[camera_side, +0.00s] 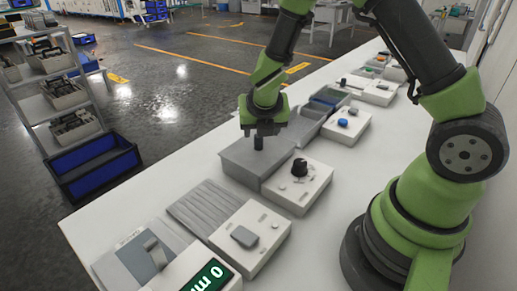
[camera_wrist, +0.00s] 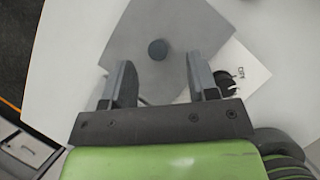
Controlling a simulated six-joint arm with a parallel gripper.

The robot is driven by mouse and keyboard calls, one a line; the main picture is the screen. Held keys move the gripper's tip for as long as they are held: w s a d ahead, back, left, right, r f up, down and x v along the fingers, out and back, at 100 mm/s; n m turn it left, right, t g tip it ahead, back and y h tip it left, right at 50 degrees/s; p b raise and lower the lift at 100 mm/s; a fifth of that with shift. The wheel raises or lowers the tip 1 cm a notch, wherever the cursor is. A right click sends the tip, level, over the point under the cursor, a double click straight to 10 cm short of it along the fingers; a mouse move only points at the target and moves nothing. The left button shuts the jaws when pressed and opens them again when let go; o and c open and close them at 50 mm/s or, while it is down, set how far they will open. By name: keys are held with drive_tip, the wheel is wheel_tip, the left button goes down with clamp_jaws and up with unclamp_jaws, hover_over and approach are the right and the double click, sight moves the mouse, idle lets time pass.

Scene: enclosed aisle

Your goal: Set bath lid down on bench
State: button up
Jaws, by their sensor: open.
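The bath lid (camera_side: 242,157) is a flat grey plate with a short dark round knob (camera_side: 258,142). In the side view it lies level on top of a grey box-shaped bath beside a white control box with a black dial (camera_side: 300,168). In the wrist view the lid (camera_wrist: 185,32) fills the upper middle, with its knob (camera_wrist: 157,50) between and just beyond the fingertips. My gripper (camera_side: 262,129) is directly above the lid, pointing down. Its fingers stand apart in the wrist view (camera_wrist: 160,63), with a gap on both sides of the knob.
The white bench (camera_side: 340,195) carries several units in a row. An open grey tray (camera_side: 306,126) and a unit with a blue knob (camera_side: 345,124) stand behind the lid. A ribbed grey plate (camera_side: 205,207) and a switch box (camera_side: 250,238) are in front. Bare bench lies to the left.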

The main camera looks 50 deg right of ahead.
sight(259, 144)
drive_tip(key=shift+x, duration=2.4)
drive_tip(key=shift+a, duration=0.2)
clamp_jaws()
